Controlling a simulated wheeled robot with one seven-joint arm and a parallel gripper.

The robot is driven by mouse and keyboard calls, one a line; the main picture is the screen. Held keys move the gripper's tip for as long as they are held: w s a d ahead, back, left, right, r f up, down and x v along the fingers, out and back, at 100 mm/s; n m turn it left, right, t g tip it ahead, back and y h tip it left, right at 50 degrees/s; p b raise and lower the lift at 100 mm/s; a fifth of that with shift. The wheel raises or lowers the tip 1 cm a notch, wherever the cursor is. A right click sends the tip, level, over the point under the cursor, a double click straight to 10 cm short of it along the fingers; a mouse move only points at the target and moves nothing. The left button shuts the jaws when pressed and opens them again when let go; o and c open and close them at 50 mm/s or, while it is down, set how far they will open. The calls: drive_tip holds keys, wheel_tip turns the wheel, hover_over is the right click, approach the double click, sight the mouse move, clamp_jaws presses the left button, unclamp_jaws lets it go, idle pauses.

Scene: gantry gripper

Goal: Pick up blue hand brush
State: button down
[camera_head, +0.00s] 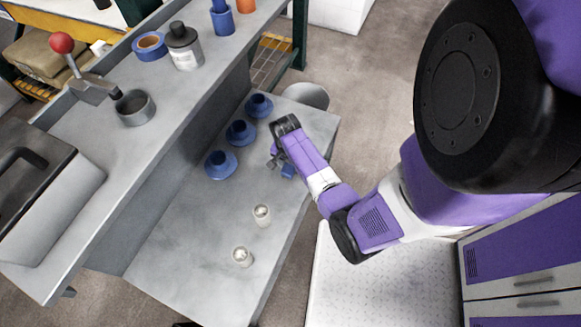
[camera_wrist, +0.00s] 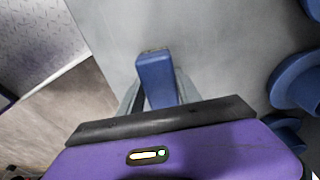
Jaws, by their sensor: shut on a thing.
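The blue hand brush (camera_head: 288,171) shows as a small blue piece beside my gripper, over the right part of the lower grey table. In the wrist view the blue brush (camera_wrist: 155,76) sits between my two fingers, its long blue body pointing away from the palm. My gripper (camera_head: 276,158) is shut on it; in the wrist view the gripper (camera_wrist: 155,95) has a finger on each side of the brush. Part of the brush is hidden by the gripper body. I cannot tell whether the brush touches the table.
Two small glass jars (camera_head: 262,215) stand nearer the front. A raised grey shelf (camera_head: 185,95) runs along the left. A grey round bin (camera_head: 308,95) is beyond the table.

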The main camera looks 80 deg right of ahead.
sight(290, 165)
drive_tip(key=shift+r, duration=0.15)
wheel_tip(290, 165, up, 20)
drive_tip(key=p, duration=0.3)
drive_tip(key=shift+r+p, duration=0.15)
drive_tip(key=shift+p, duration=0.25)
